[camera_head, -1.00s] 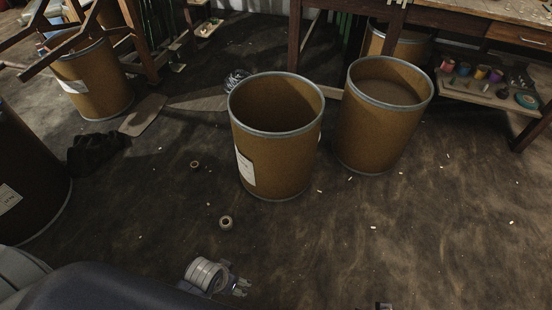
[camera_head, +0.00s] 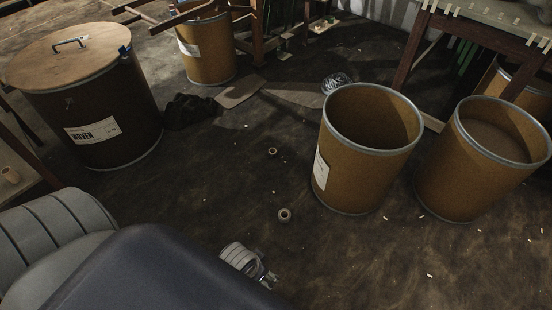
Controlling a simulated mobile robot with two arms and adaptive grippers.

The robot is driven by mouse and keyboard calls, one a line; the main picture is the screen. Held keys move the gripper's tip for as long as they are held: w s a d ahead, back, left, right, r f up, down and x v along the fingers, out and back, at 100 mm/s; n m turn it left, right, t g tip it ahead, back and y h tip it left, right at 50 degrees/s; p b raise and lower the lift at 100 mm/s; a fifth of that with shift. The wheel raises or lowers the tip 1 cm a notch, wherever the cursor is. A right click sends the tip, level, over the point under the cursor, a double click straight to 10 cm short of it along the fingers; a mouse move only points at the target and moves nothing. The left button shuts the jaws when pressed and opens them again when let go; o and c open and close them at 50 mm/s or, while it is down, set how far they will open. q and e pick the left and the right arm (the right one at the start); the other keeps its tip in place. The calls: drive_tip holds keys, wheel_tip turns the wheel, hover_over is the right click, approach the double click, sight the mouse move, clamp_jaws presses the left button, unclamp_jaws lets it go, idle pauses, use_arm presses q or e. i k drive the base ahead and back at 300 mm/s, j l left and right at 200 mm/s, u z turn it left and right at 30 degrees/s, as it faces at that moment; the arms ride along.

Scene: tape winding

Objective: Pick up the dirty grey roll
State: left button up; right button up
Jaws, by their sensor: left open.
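A small greyish roll (camera_head: 285,215) lies on the dark floor left of the nearer open drum, its round hole showing. A second small, darker roll (camera_head: 272,152) lies farther back. Which of the two is the dirty grey one is hard to tell; the nearer looks greyer. My left gripper (camera_head: 268,281) is low in the picture, below the nearer roll and apart from it. It is open and holds nothing that I can see. My right gripper is out of view.
Two open brown drums (camera_head: 323,195) (camera_head: 440,190) stand at the right. A lidded drum (camera_head: 140,130) stands at the left, with a dark crumpled heap (camera_head: 190,112) beside it. Floor around the rolls is mostly clear, with small pale bits scattered at the right.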

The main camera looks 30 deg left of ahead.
sight(284, 212)
drive_tip(key=u, duration=0.85)
